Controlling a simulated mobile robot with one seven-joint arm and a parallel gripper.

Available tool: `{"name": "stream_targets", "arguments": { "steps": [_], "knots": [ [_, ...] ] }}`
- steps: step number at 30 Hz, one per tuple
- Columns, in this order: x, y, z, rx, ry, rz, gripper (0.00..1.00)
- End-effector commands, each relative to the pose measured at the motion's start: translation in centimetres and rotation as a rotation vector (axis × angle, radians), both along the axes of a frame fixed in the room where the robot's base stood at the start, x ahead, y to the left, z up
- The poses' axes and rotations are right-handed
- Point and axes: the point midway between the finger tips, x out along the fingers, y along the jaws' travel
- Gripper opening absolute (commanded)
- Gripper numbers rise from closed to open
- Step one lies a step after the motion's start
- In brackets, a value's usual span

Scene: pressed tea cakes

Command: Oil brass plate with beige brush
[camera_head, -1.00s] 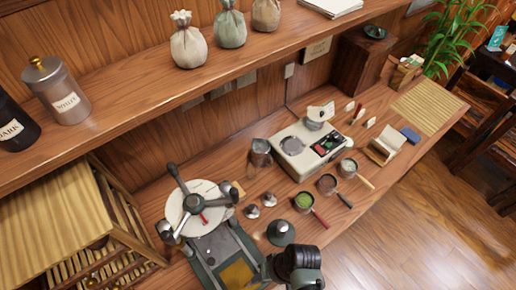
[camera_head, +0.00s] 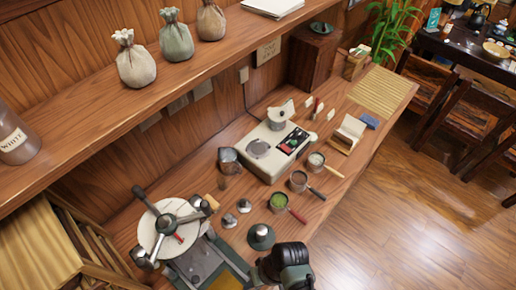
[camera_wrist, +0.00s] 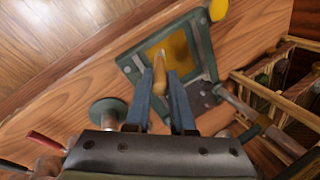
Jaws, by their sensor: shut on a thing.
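The brass plate (camera_wrist: 182,48) shows in the wrist view as a yellow square in the dark green frame of a press. Part of it also shows at the bottom of the head view (camera_head: 228,281). My gripper (camera_wrist: 165,82) is shut on the beige brush (camera_wrist: 159,72), whose handle stands between the two blue fingers. The brush's far end overlaps the plate in the wrist view; I cannot tell whether it touches. In the head view the fingers and brush are hidden.
The press has a spoked handle (camera_head: 170,222) over a white disc. A green dome (camera_head: 261,237), small metal weights and handled pans (camera_head: 279,202) stand close by. A hot plate unit (camera_head: 272,150) is farther back. A shelf (camera_head: 100,95) overhangs the counter. A slatted wooden rack (camera_wrist: 265,95) is beside the press.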

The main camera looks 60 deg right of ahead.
Motion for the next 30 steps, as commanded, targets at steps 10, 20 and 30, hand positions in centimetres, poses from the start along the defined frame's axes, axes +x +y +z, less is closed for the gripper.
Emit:
{"name": "stream_targets", "arguments": {
  "steps": [10, 20, 30],
  "knots": [
    [1.9, -0.5, -0.1, -0.001, 0.001, 0.001, 0.00],
    [4.4, -1.2, 0.0, 0.000, 0.000, 0.002, 0.00],
    [5.8, -1.6, 0.0, 0.000, 0.000, 0.000, 0.00]
  ]
}}
